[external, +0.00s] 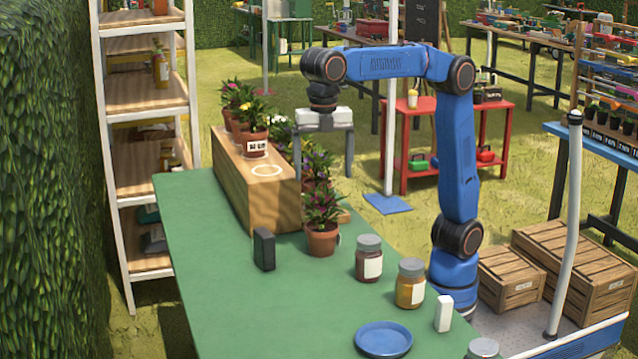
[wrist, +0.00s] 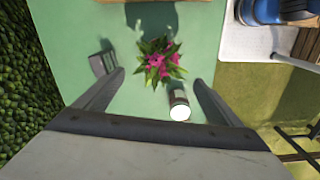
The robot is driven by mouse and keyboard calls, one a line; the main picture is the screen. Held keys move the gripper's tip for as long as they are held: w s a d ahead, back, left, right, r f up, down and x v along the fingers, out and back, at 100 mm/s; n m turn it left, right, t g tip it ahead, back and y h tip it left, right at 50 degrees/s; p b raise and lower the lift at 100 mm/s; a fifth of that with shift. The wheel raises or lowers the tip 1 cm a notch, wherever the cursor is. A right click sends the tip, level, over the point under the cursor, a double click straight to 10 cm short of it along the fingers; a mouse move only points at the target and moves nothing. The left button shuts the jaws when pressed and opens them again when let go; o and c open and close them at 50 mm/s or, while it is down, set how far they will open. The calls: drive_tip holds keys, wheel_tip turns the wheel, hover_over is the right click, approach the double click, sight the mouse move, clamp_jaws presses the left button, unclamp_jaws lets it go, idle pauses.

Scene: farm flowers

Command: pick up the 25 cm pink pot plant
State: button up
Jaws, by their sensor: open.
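A pot plant with pink flowers and green leaves (external: 322,207) stands upright in a terracotta pot (external: 321,241) on the green table. In the wrist view the pink plant (wrist: 160,62) shows from above, near the middle, and its leaves hide the pot. I cannot read its height. My gripper (external: 323,172) is open and points down above the plant, apart from it.
A dark box (external: 264,249) and a lidded jar (external: 369,259) flank the plant. A second jar (external: 410,284), a white block (external: 444,313) and a blue plate (external: 384,339) stand nearer. A wooden block (external: 240,190) bears several pot plants (external: 254,120). The table's left part (external: 215,265) is clear.

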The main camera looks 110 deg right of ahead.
sight(322, 222)
wheel_tip(322, 222, down, 12)
drive_tip(key=shift+r, duration=0.25)
drive_tip(key=shift+d+f, duration=0.2)
drive_tip(key=shift+f, duration=2.55)
drive_tip(key=c, duration=1.5)
